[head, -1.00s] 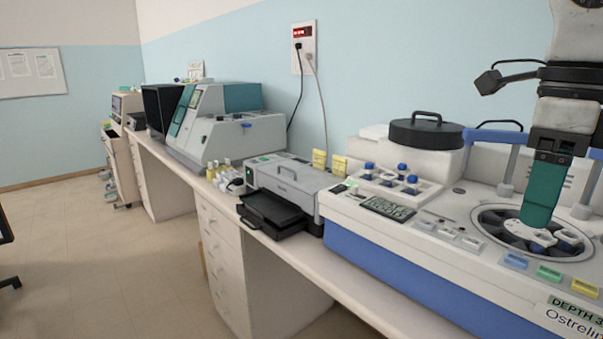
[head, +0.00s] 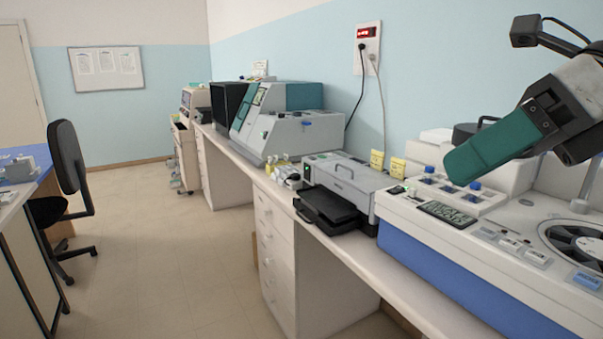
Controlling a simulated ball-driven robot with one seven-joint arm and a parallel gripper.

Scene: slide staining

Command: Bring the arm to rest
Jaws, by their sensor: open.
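My gripper (head: 468,168) shows at the right of the head view. Its teal fingers point down and to the left, in front of the white and blue staining machine (head: 440,268) and apart from its top. Only one finger side shows clearly, and nothing is seen held in it. The wrist camera and dark arm links above it are mine. The round rotor opening (head: 580,240) of the machine lies below and to the right of the gripper, partly cut off by the picture's edge.
A grey printer-like device (head: 345,185) with a black tray stands left of the machine. A larger teal and grey analyser (head: 285,125) is farther along the bench. A black chair (head: 68,170) and another table stand at the left. The floor (head: 180,250) between is clear.

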